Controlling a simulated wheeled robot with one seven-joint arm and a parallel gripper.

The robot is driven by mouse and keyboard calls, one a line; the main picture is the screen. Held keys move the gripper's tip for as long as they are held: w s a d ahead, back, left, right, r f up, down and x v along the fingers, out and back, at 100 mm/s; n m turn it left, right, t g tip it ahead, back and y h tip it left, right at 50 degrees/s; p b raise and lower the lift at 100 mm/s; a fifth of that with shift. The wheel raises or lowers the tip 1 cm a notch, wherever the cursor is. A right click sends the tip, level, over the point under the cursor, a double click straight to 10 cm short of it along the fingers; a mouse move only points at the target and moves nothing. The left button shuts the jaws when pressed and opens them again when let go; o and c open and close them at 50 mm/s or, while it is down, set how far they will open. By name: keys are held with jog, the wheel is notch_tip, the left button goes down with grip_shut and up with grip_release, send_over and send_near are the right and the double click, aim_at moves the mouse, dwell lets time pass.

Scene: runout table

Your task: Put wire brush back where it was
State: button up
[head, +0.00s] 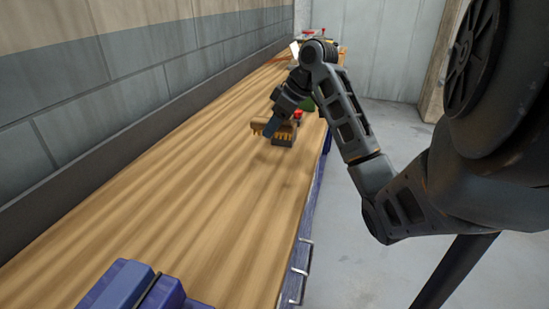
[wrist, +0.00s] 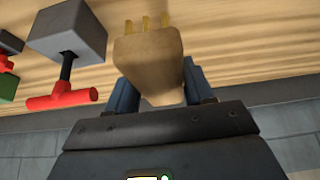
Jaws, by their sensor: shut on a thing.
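The wire brush (head: 259,126) has a tan wooden body and short yellowish bristle tufts. My gripper (head: 271,131) is shut on it and holds it over the far half of the wooden table (head: 190,190). In the wrist view the brush (wrist: 150,62) sits between the two blue fingers of my gripper (wrist: 157,88), with its bristles pointing to the top of the picture. I cannot tell whether the brush touches the table.
A grey block with a red T-handle (wrist: 68,32) lies close beside the brush. A green and red thing (wrist: 7,82) is at the wrist view's left edge. A blue object (head: 135,288) stands at the near end. The wall borders the table's left side; its middle is clear.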

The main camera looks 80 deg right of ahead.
aim_at(294, 123)
notch_tip(294, 123, down, 8)
jog(key=shift+f, duration=0.25)
jog(key=shift+f, duration=0.15)
jog(key=o, duration=1)
jog(key=v, duration=1.2)
jog(key=shift+r, duration=0.2)
